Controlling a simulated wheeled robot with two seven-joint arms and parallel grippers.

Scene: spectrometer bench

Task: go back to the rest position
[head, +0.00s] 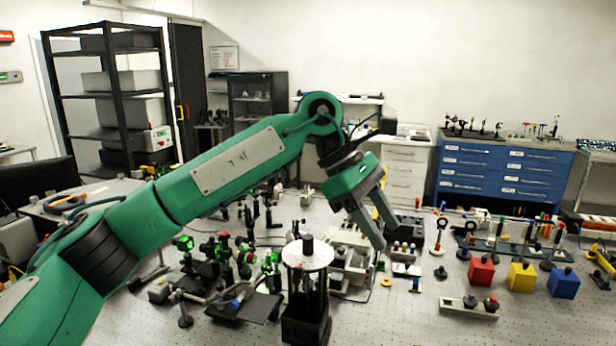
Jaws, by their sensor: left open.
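My left gripper (377,232) hangs at the end of my green left arm, which reaches in from the left across the middle of the view. Its two grey fingers point down and to the right, apart and with nothing between them. It is above the optical bench (412,318), to the right of a black post stand with a round silver top plate (308,254). I cannot tell its exact height over the bench. My right gripper does not show.
Red (481,271), yellow (521,277) and blue (562,283) blocks stand on the right of the bench. A small rail with black knobs (468,307) lies in front. Optics mounts (215,262) crowd the left middle. Bare bench shows at the front right.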

